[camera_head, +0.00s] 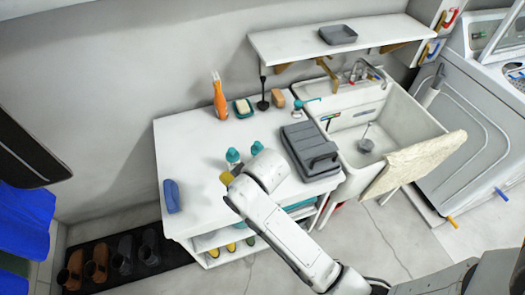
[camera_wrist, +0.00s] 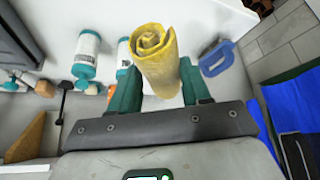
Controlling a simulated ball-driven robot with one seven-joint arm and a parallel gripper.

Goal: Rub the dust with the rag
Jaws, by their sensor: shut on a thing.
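The rag is a yellow rolled cloth (camera_wrist: 156,62), held upright between the two dark green fingers of my gripper (camera_wrist: 160,80) in the wrist view. My gripper is shut on it. In the head view a small yellow part of the rag (camera_head: 226,178) shows at the end of my arm, over the white table (camera_head: 190,145). My arm hides most of the gripper there. I cannot make out the dust in either view. I cannot tell whether the rag touches the table top.
Two white bottles with teal caps (camera_head: 232,156) stand close to the rag. A dark grey toolbox (camera_head: 308,150) is to the right, and a blue object (camera_head: 172,196) lies at the left edge. An orange bottle (camera_head: 220,97) stands behind. The table's left middle is clear.

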